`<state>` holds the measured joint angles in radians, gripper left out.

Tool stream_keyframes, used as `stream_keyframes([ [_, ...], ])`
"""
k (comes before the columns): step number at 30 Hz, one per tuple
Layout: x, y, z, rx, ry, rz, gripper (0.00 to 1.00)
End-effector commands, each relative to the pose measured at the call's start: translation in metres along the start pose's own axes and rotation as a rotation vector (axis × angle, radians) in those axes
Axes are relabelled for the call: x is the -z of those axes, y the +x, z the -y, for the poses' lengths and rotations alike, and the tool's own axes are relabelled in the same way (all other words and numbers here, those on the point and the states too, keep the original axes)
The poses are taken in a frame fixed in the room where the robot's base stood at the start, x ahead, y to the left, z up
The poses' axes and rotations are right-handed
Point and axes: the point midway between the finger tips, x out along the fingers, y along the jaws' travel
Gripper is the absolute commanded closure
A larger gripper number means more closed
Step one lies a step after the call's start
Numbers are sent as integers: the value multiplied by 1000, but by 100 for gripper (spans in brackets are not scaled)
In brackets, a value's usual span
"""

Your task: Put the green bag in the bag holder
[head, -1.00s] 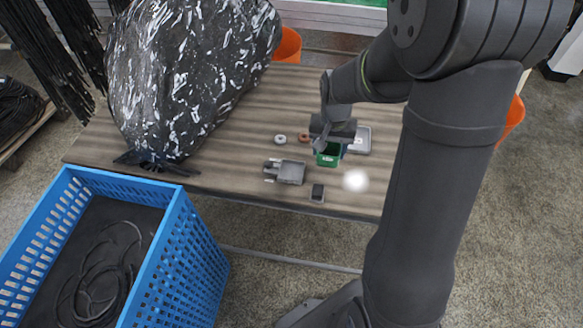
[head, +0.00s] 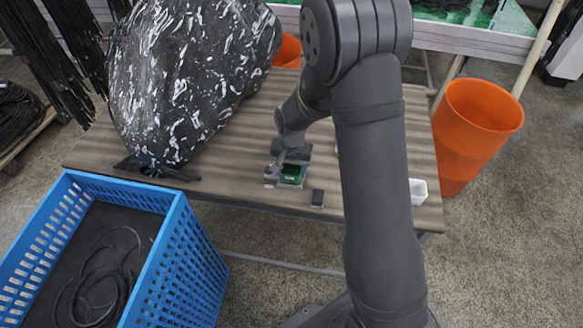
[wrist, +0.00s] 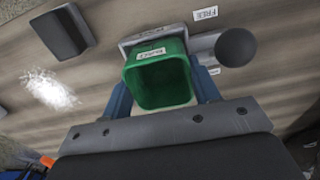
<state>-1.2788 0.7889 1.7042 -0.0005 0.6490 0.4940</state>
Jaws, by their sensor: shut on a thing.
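The green bag (head: 291,174) is a small, open-topped, box-like green container with a white label. It also shows in the wrist view (wrist: 160,74), with its opening facing the camera. My gripper (head: 290,160) is shut on it, with blue fingers (wrist: 163,92) on both sides. The grey bag holder (head: 270,176) lies on the table, mostly hidden by the bag and my gripper. In the wrist view, a grey rim (wrist: 132,40) shows just behind the bag. I cannot tell whether the bag is seated in the holder or just above it.
A small dark block (head: 317,197) stands right of the holder. A round dark knob (wrist: 236,47) and a white patch (wrist: 48,90) are nearby. A large black bag (head: 185,80) fills the table's left. A white cup (head: 418,191) stands at the right; a blue crate (head: 180,260) is in front.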

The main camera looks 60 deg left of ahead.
Motion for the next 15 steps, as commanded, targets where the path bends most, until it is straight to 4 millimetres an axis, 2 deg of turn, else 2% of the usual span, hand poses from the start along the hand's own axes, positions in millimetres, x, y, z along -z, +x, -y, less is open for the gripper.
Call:
stream_keyframes([
  [10, 0, 3, 0, 0, 0, 0, 66],
  [11, 0, 3, 0, 0, 0, -1, 39],
  [13, 0, 2, 0, 1, 0, -1, 25],
  [15, 0, 2, 0, 0, 0, -1, 23],
])
